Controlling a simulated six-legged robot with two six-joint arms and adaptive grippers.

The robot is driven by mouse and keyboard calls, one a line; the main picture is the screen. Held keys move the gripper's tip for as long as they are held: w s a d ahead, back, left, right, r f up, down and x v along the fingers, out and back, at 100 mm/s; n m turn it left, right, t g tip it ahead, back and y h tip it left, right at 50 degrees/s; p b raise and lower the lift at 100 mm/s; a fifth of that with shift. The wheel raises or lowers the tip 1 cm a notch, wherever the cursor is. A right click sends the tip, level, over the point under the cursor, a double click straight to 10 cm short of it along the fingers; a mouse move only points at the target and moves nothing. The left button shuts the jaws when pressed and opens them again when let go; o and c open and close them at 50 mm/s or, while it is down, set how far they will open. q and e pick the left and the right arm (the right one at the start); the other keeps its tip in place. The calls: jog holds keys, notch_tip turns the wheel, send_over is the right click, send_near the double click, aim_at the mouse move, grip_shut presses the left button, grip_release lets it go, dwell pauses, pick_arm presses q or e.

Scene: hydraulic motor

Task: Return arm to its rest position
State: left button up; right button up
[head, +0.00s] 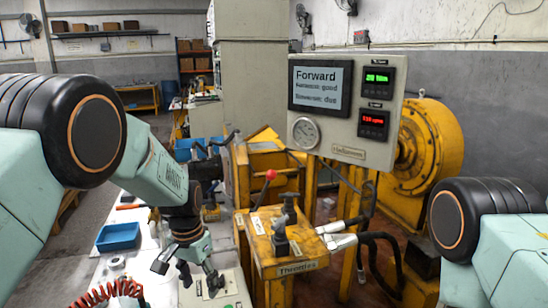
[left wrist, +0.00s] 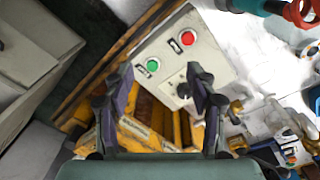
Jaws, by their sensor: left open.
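My left arm comes in from the left of the head view and bends down toward the white bench. My left gripper (head: 188,276) is open, fingers pointing down, over a pale control box (head: 232,292). In the left wrist view the open gripper (left wrist: 160,80) has nothing between its fingers. Beyond them is the control box (left wrist: 213,62) with a green button (left wrist: 152,65), a red button (left wrist: 188,38) and a small dark knob (left wrist: 184,90). I cannot tell whether a finger touches the box. My right arm's joint shows at the right edge; its gripper is out of view.
The yellow throttle stand (head: 285,262) with a red-knobbed lever (head: 270,175) stands close right of my left gripper. A display panel (head: 345,105) reads "Forward". A blue tray (head: 118,237) and a red coiled hose (head: 112,291) lie on the bench at left.

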pick_arm(q)
jog(key=s+a+f+n+t+b, duration=0.1)
jog(key=s+a+f+n+t, duration=0.15)
jog(key=s+f, duration=0.35)
jog(key=s+a+f+n+t+b, duration=0.1)
jog(key=s+a+f, duration=0.2)
jog(key=f, duration=0.6)
jog(key=s+f+n+g+b, duration=0.1)
jog(key=s+f, duration=0.3)
jog(key=s, duration=1.1)
jog(key=s+f+g+b, duration=0.2)
jog(key=s+f+b, duration=0.2)
jog(key=s, duration=1)
jog(key=shift+s+a+f+n+g+y, duration=0.25)
jog(key=shift+s+f+n+g+y, duration=0.1)
jog(key=shift+f, duration=0.3)
